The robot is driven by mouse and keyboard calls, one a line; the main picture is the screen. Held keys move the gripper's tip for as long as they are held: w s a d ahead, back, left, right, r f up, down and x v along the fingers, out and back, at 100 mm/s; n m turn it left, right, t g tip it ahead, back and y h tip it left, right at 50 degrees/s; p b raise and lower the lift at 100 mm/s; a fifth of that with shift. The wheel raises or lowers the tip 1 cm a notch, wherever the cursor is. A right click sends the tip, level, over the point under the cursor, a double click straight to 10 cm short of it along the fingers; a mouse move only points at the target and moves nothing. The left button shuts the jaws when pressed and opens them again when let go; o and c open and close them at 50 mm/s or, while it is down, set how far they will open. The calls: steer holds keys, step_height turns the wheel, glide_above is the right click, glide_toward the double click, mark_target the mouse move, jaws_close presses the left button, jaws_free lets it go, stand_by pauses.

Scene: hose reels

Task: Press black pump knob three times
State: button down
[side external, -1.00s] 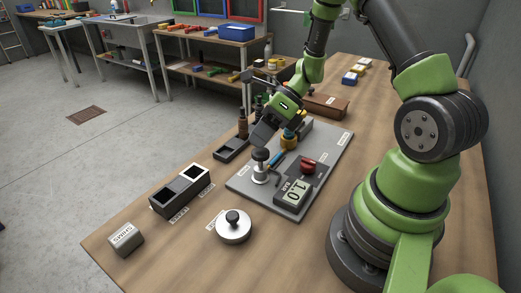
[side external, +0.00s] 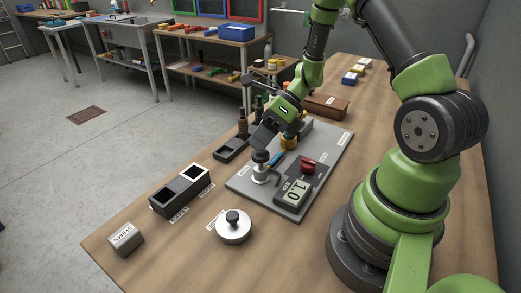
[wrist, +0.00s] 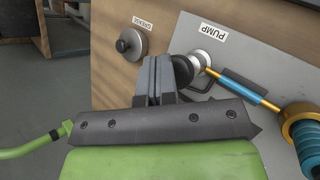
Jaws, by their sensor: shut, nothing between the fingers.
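The black pump knob (side external: 260,156) tops a silver pump on the grey plate (side external: 246,181). In the wrist view the round knob (wrist: 183,69) lies beside the fingertips, next to the PUMP label. My gripper (side external: 258,144) is shut and empty, its fingers pointing down at the knob from just above. In the wrist view my gripper's fingers (wrist: 160,66) are together and partly overlap the knob's edge. The fingertips look to be at or very near the knob's top; contact is not clear. A display (side external: 292,193) on the plate reads 1.0.
A red knob (side external: 307,166) sits beside the display. A blue and gold hose fitting (side external: 277,161) lies near the pump. A silver lidded tin (side external: 233,227), a black two-well box (side external: 180,192) and a grey block (side external: 126,239) stand on the bench. Dark bottles (side external: 243,122) stand behind.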

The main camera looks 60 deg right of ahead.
steer(key=shift+f, duration=0.8)
stand_by(0.5)
stand_by(0.4)
steer(key=shift+r, duration=1.7)
steer(key=shift+r, duration=2.5)
steer(key=shift+r, duration=0.1)
step_height(320, 180, up, 4)
steer(key=shift+f, duration=0.2)
